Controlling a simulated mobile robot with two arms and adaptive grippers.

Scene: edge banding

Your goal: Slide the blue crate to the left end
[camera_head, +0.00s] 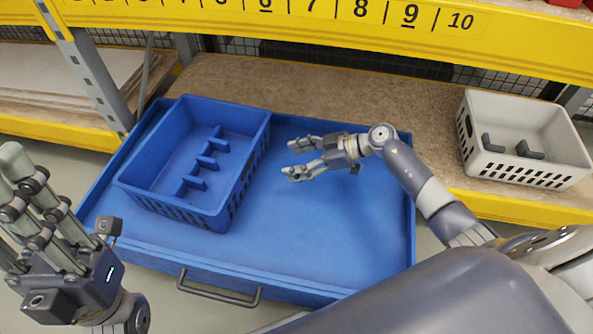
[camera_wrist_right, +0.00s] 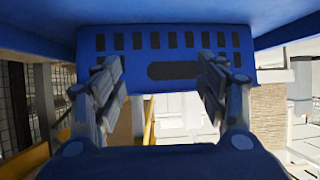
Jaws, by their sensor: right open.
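The blue crate (camera_head: 228,193) sits on the blue tray surface (camera_head: 330,235), toward its left side, turned slightly. A gap shows between fingers and crate in the head view. My left gripper (camera_head: 28,190) is at the lower left, off the tray, its fingers spread apart and holding nothing.
A white crate (camera_head: 520,165) with dark pieces stands on the wooden shelf (camera_head: 300,95) at right. A yellow numbered beam (camera_head: 330,20) runs across the back. A handle (camera_head: 218,292) is on the tray's front. The tray's right part is free apart from my arm.

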